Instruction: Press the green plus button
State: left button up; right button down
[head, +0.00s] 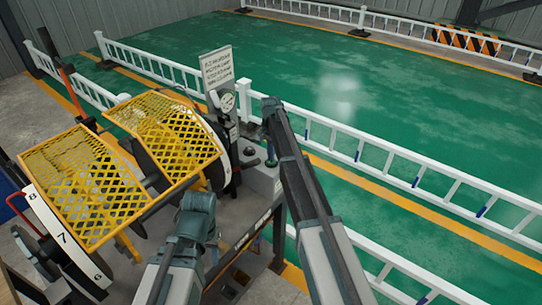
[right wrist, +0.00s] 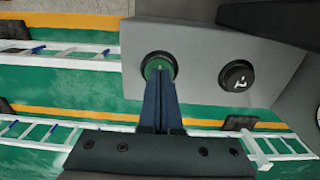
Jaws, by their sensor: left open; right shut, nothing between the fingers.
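The green button (right wrist: 158,66) sits in a dark round collar on a grey panel (right wrist: 200,50) in the right wrist view. My right gripper (right wrist: 160,76) is shut and empty, its fingertips over the button's face and covering part of it. I cannot tell whether they touch it, and no plus mark is readable. In the head view my right gripper (head: 270,158) points down at the grey control box (head: 262,181). My left gripper (head: 198,203) is lower left of that box, holding nothing that I can see; its fingers are hard to make out.
A black button (right wrist: 238,76) with a white mark is right of the green one. A machine with yellow mesh guards (head: 85,185) and a numbered dial (head: 62,236) stands at left. A white sign plate (head: 217,75) rises behind the box. White railings (head: 390,148) cross the green floor.

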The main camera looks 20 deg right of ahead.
jog(key=shift+f+b, duration=0.6)
jog(key=shift+f, duration=0.25)
jog(key=shift+s+r, duration=0.1)
jog(key=shift+r, duration=0.1)
jog(key=shift+r+p, duration=0.75)
jog(key=shift+p, duration=0.3)
notch_tip(320, 180, up, 12)
jog(key=p, duration=1.2)
jog(key=shift+r, duration=0.25)
